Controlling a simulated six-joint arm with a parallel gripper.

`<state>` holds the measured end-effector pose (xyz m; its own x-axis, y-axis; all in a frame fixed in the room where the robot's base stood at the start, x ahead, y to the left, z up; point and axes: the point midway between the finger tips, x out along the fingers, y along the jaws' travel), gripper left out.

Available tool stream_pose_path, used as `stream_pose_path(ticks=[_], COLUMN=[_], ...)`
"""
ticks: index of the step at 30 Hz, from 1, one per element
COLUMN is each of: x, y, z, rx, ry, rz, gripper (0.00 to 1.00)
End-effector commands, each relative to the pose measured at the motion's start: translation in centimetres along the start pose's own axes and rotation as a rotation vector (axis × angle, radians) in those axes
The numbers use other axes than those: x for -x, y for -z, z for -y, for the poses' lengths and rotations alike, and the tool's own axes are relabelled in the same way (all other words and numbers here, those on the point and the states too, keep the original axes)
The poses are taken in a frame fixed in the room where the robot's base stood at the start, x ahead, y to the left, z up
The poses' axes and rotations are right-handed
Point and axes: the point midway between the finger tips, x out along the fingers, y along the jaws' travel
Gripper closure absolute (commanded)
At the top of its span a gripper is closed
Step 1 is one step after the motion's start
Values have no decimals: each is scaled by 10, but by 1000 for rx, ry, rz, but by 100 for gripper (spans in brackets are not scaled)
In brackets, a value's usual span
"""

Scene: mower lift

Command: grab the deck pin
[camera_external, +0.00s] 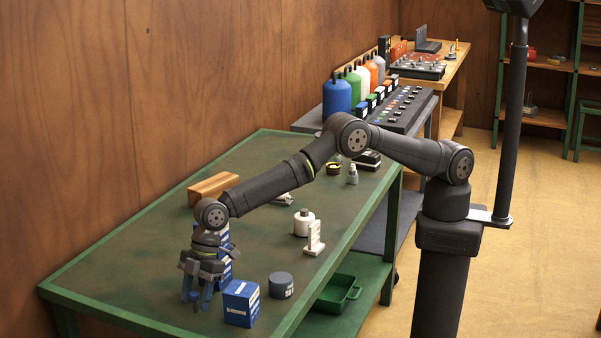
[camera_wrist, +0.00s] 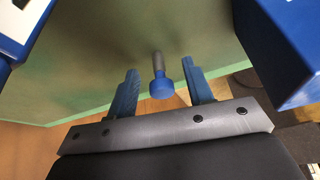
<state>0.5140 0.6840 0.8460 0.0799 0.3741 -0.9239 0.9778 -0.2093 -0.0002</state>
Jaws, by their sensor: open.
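The deck pin (camera_wrist: 161,85) has a round blue head and a grey metal shank. In the wrist view it lies between the two blue fingers of my gripper (camera_wrist: 164,90), with a gap on each side. In the external view my gripper (camera_external: 198,297) points down low over the near left end of the green table (camera_external: 130,250). Its fingers are open, and a small dark blue spot between them may be the pin. I cannot tell whether the fingertips touch the table.
A blue and white box (camera_external: 241,303) stands just right of my gripper, with another blue box (camera_external: 224,268) behind it. A wooden block (camera_external: 213,188) lies at the back. The table's left end is clear.

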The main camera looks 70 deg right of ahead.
Motion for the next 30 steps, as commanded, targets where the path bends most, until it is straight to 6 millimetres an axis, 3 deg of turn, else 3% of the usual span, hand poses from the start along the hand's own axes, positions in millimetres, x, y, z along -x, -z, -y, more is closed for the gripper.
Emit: stream_pose_path(ticks=[4,11,20,30], x=[0,1,4,59], y=[0,0,2,25], z=[0,0,0,0], rx=[0,0,0,1], ry=[0,0,-1,-2], rz=[0,0,-2,-3], gripper=[53,98,100,100])
